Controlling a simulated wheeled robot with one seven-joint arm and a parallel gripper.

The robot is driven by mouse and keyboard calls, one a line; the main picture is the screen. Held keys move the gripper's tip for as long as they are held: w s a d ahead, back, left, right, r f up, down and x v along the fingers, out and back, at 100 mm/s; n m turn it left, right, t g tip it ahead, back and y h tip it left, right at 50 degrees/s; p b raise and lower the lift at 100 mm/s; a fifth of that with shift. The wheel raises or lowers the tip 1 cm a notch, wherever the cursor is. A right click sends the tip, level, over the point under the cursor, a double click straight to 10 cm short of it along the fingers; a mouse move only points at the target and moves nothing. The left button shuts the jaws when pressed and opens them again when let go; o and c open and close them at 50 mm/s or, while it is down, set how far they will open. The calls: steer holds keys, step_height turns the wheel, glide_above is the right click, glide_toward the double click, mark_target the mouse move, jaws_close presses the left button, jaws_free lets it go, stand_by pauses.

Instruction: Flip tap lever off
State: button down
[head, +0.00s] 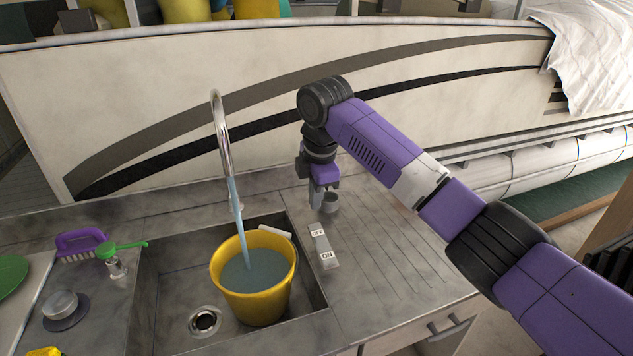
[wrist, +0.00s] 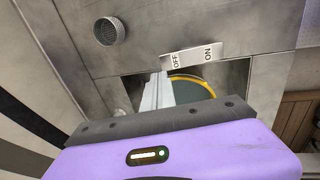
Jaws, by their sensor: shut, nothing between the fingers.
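The tap lever (head: 323,245) is a pale rocker on the counter right of the sink, marked OFF at its far end and ON at its near end. It also shows in the wrist view (wrist: 194,54); I cannot tell which end is pressed down. The curved chrome tap (head: 222,130) pours a stream of water into a yellow bucket (head: 252,307) in the sink. The bucket holds water. My gripper (head: 317,206) is shut and empty, pointing down above the counter beyond the lever's OFF end, apart from it. Its fingers show in the wrist view (wrist: 160,82).
A small metal cylinder (wrist: 108,31) stands on the counter close to my gripper. The ribbed drainboard (head: 385,245) to the right is clear. A boat hull (head: 120,90) stands behind.

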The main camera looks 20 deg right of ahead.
mark_target(312, 224)
steer(key=x, duration=0.6)
steer(key=shift+f+p, duration=0.15)
steer(key=shift+p, duration=0.25)
steer(key=shift+w+f, duration=0.1)
steer(key=shift+w+f, duration=0.2)
steer(key=shift+f, duration=0.05)
steer(key=shift+x, duration=0.9)
steer(key=shift+w+r, duration=0.2)
steer(key=shift+r, duration=0.15)
steer(key=shift+r+p, duration=0.7)
steer(key=shift+p, duration=0.2)
